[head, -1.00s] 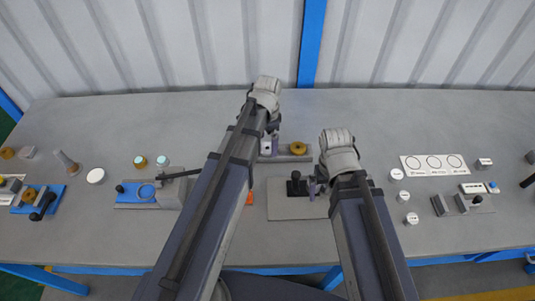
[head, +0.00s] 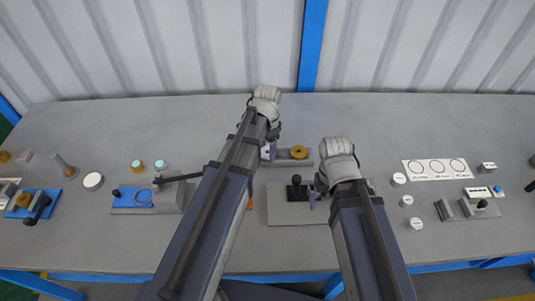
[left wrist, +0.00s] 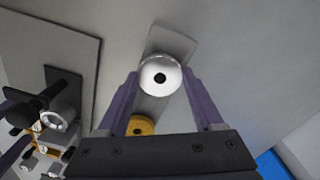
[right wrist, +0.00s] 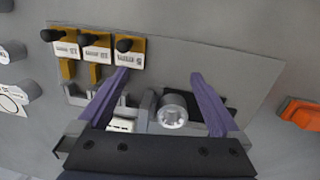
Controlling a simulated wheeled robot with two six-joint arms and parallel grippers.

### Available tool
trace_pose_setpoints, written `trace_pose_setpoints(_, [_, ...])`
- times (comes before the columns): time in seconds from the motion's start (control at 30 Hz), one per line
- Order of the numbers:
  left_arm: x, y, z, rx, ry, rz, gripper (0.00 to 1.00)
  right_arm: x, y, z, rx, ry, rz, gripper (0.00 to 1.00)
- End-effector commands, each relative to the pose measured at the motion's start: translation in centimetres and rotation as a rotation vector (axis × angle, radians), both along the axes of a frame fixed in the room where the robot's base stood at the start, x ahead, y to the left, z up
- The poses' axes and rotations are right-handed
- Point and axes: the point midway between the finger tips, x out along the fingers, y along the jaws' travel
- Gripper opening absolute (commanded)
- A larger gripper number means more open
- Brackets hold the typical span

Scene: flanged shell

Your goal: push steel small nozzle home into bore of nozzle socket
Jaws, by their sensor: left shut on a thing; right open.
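My left gripper (head: 268,153) is shut on a round, shiny steel piece with a dark central hole, which looks like the small nozzle (left wrist: 160,77). The nozzle is over a narrow grey bar (left wrist: 172,42) that also carries a brass ring (left wrist: 141,124); the brass ring shows in the head view (head: 299,152) just right of the gripper. The nozzle hides what is beneath it, so I cannot tell whether it is in a bore. My right gripper (head: 315,198) is open above a fixture with a steel cylinder (right wrist: 173,109) between its spread fingers.
A grey plate (head: 285,215) with a black-handled clamp (head: 296,188) lies under my right gripper. Several yellow tags with black knobs (right wrist: 97,45) stand on it. An orange part (right wrist: 300,112) lies beside it. A blue-plated fixture (head: 130,200) is at left. The table's back strip is clear.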

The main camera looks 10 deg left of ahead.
Motion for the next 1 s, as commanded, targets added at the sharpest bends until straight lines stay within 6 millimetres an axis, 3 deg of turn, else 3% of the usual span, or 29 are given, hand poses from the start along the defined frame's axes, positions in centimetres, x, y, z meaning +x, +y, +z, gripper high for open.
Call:
trace_pose_setpoints(0.07, [0.0, 0.0, 0.0, 0.000, 0.000, 0.000, 0.30, 0.0, 0.0, 0.0, 0.000, 0.000, 0.000, 1.00])
trace_pose_setpoints(0.33, [0.0, 0.0, 0.0, 0.000, 0.000, 0.000, 0.00, 0.0, 0.0, 0.0, 0.000, 0.000, 0.000, 1.00])
trace_pose_setpoints(0.73, [0.0, 0.0, 0.3, 0.000, 0.000, 0.000, 0.00, 0.0, 0.0, 0.4, 0.000, 0.000, 0.000, 1.00])
trace_pose_setpoints(1.0, [0.0, 0.0, 2.8, 0.000, 0.000, 0.000, 0.00, 0.0, 0.0, 2.8, 0.000, 0.000, 0.000, 1.00])
